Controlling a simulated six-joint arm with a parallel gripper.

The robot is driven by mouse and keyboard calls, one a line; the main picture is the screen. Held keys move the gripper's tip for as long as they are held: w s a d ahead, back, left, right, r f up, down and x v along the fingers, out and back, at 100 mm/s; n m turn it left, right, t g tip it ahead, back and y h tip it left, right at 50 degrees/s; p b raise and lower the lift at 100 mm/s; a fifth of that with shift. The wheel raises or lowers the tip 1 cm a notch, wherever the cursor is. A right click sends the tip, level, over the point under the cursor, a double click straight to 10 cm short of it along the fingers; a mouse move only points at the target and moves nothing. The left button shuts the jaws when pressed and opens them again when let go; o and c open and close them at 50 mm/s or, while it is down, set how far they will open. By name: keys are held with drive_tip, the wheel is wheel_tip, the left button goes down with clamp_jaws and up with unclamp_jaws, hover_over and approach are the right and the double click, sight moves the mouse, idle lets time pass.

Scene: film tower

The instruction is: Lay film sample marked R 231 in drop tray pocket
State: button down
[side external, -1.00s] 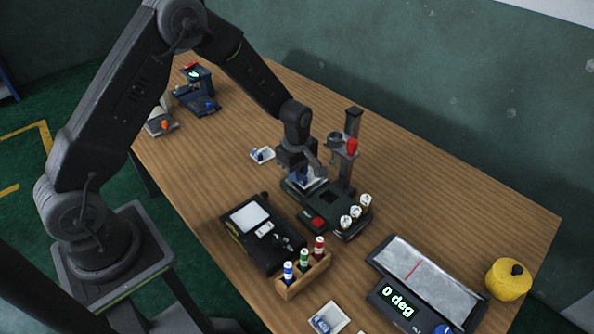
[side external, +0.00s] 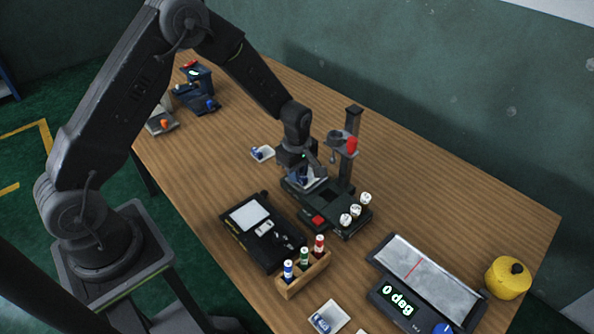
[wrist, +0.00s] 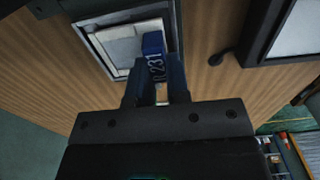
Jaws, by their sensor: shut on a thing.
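My gripper (wrist: 158,78) is shut on the blue tab of the film sample (wrist: 153,44). The tab carries white marking that reads 231, with the leading letter partly hidden by a finger. In the wrist view the sample is over a pale, grey-rimmed square pocket of the drop tray (wrist: 89,27); I cannot tell whether it touches the bottom. In the side view my gripper (side external: 303,171) is low at the left end of the dark tower base, and hides most of the sample there.
The tower post (side external: 350,150) with a red knob stands close right of my gripper. White-capped vials (side external: 355,210) stand on its base. A yellow pot (side external: 508,278) sits far right.

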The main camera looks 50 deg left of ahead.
drive_tip(key=shift+c, duration=2.3)
unclamp_jaws()
drive_tip(key=shift+r, duration=0.1)
drive_tip(key=shift+r, duration=3.4)
drive_tip(key=shift+r, duration=0.1)
drive_tip(key=s+d+r+m+t, duration=0.1)
drive_tip(key=s+r+m, duration=0.35)
drive_tip(key=r, duration=0.45)
drive_tip(key=s+d+r+m+t, duration=0.1)
drive_tip(key=s+r+m+t, duration=0.1)
drive_tip(key=s+r+m, duration=0.35)
drive_tip(key=s+r+m+t, duration=0.1)
drive_tip(key=s+r+m, duration=0.2)
drive_tip(key=s, duration=0.4)
drive_tip(key=s+r+m+t, duration=0.1)
drive_tip(key=s+r+m, duration=0.3)
drive_tip(key=s, duration=0.3)
drive_tip(key=shift+s+d+m+t, duration=0.3)
drive_tip(key=shift+s+d+m, duration=0.1)
drive_tip(key=shift+m, duration=0.1)
